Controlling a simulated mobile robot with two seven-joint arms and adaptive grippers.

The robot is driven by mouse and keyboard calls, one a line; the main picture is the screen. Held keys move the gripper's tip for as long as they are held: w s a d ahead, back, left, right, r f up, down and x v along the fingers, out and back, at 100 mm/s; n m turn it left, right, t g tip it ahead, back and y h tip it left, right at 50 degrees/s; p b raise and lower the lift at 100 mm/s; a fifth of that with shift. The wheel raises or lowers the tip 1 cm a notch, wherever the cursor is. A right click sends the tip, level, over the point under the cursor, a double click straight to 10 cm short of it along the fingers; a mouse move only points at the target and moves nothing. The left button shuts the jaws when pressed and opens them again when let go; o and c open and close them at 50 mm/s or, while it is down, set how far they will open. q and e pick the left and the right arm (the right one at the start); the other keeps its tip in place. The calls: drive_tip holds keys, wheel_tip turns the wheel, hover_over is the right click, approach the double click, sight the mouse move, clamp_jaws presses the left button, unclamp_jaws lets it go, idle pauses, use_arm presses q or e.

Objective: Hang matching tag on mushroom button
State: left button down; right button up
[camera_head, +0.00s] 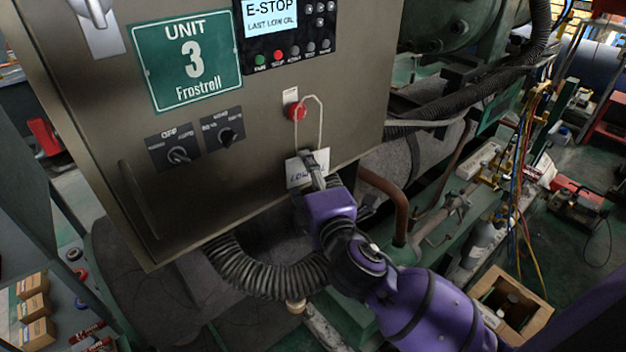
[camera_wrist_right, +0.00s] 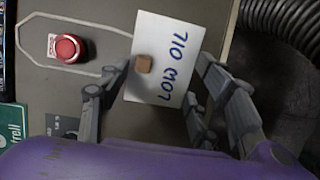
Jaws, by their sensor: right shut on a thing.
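The tag (camera_head: 296,172) is a white card with a pale string loop (camera_head: 321,122). In the wrist view the tag (camera_wrist_right: 165,55) reads "LOW OIL" and has a small brown patch. My right gripper (camera_head: 313,168) is shut on the tag in front of the cabinet's lower right. The red mushroom button (camera_head: 297,112) is on the cabinet face above the tag. In the wrist view the string surrounds the button (camera_wrist_right: 68,48); I cannot tell whether it rests on it. The display (camera_head: 270,17) reads "E-STOP" and "LAST LOW OIL". My left gripper is not in view.
The cabinet face also has a green "UNIT 3 Frostrell" sign (camera_head: 188,61) and two rotary switches (camera_head: 178,154) (camera_head: 227,135). A black corrugated hose (camera_head: 262,275) runs below the cabinet. Copper pipe (camera_head: 387,195) and machinery crowd the area right of my gripper.

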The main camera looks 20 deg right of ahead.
sight(299, 172)
drive_tip(key=shift+w+a+f+b, duration=0.1)
drive_tip(key=shift+w+a+b, duration=0.2)
drive_tip(key=shift+w, duration=0.45)
drive_tip(key=shift+w+a+b, duration=0.15)
drive_tip(key=shift+w+a, duration=0.1)
drive_tip(key=shift+w, duration=0.45)
drive_tip(key=shift+w+a, duration=0.15)
drive_tip(key=shift+w, duration=0.35)
drive_tip(key=shift+s+f+b, duration=0.15)
drive_tip(key=shift+f+b, duration=0.25)
drive_tip(key=shift+c, duration=0.2)
drive_tip(key=shift+f, duration=0.3)
drive_tip(key=shift+c, duration=0.3)
drive_tip(key=shift+f, duration=0.5)
drive_tip(key=shift+c, duration=0.9)
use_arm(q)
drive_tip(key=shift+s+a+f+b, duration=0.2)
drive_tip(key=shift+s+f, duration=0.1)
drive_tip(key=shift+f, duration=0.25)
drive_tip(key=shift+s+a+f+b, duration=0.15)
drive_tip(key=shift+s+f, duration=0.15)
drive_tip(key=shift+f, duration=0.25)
use_arm(e)
drive_tip(key=shift+f, duration=0.15)
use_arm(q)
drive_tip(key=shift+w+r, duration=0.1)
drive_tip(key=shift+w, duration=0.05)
